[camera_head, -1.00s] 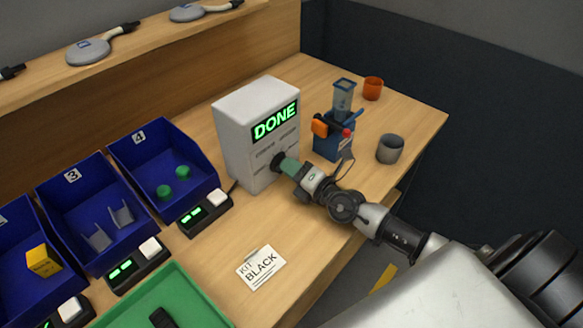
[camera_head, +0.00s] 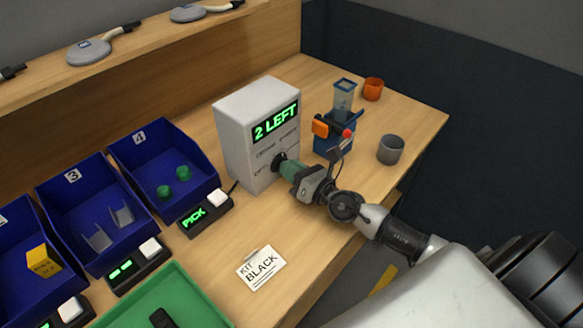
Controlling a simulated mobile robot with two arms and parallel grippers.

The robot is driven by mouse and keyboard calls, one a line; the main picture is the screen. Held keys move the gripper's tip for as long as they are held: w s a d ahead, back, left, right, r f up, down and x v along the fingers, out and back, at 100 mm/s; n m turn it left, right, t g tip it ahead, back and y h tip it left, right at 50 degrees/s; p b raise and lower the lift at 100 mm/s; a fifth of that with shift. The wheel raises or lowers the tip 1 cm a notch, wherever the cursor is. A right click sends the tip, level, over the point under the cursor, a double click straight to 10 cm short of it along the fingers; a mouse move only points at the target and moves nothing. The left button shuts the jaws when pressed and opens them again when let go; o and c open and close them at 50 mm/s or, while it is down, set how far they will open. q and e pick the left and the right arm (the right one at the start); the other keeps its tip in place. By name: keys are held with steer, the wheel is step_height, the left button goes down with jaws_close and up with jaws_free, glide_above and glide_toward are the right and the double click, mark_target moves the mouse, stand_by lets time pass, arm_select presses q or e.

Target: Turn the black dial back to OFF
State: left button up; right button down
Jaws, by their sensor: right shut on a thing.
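The black dial (camera_head: 278,161) is on the front of the white box (camera_head: 247,140), low on its right part. The box's display (camera_head: 276,121) reads "2 LEFT" in green. My right gripper (camera_head: 286,166) is shut on the dial and hides most of it, so I cannot read where its pointer stands. Small printed labels show on the box around the dial, too small to read fully. My left gripper is not in view.
Blue bins (camera_head: 164,133) stand at the left, with small displays in front; the one (camera_head: 205,212) by bin 4 reads "PICK". A "KIT BLACK" card (camera_head: 262,267) and green tray (camera_head: 163,291) lie nearer. A blue device (camera_head: 334,137) and grey cup (camera_head: 390,149) stand right.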

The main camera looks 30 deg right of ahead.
steer(key=n, duration=0.4)
steer(key=shift+n, duration=0.4)
steer(key=n+p, duration=0.1)
steer(key=n, duration=0.3)
steer(key=shift+s+a, duration=0.1)
steer(key=shift+a, duration=0.05)
steer(key=n, duration=0.5)
steer(key=shift+a+f+n+p, duration=0.15)
steer(key=shift+n+p, duration=0.25)
steer(key=shift+n, duration=1.6)
steer(key=c, duration=1.1)
jaws_free()
steer(key=shift+c, duration=0.2)
steer(key=shift+s, duration=0.15)
